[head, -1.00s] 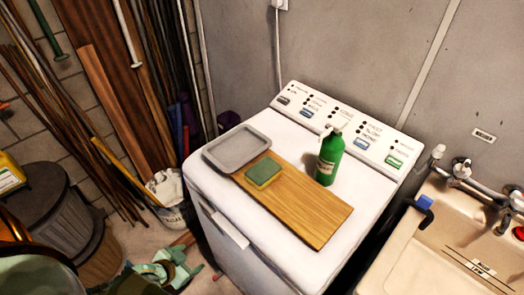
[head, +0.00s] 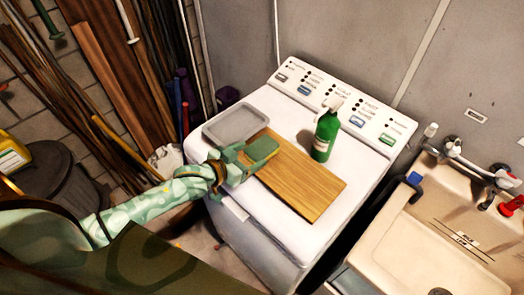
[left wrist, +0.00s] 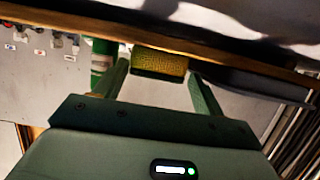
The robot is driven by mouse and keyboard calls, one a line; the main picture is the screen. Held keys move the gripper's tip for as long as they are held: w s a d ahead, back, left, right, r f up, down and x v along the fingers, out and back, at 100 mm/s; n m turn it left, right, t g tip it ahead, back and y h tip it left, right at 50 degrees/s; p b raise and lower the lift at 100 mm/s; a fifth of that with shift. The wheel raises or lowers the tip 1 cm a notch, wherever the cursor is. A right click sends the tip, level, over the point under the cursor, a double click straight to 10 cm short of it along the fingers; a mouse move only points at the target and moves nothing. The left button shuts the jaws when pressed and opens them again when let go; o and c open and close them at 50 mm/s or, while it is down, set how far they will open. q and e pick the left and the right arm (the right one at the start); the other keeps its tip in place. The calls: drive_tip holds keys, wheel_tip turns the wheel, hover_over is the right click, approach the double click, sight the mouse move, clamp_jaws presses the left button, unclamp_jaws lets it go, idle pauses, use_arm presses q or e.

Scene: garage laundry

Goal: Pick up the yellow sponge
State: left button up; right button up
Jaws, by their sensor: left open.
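The sponge (head: 262,147), green on top and yellow below, lies on the wooden board (head: 306,184) on top of the white washing machine. My left gripper (head: 248,158) is open and reaches in from the left, low at the sponge's near side. In the left wrist view the sponge's yellow side (left wrist: 158,64) shows between the two green fingers (left wrist: 157,74), with a gap on each side. Whether the fingers reach past its near edge is hard to tell. My right gripper is out of view.
A grey tray (head: 235,123) sits just behind the sponge. The washer's control panel (head: 345,105) rises at the back. A sink (head: 450,235) is at the right. The washer's front right top is clear.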

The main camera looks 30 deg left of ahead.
sight(257, 151)
use_arm(q)
drive_tip(key=x, duration=0.5)
drive_tip(key=shift+w+d+r+b, duration=0.3)
drive_tip(key=shift+b, duration=0.1)
drive_tip(key=shift+s, duration=0.1)
drive_tip(key=shift+c, duration=0.9)
drive_tip(key=c, duration=0.5)
drive_tip(key=shift+r, duration=0.1)
drive_tip(key=shift+c, duration=0.2)
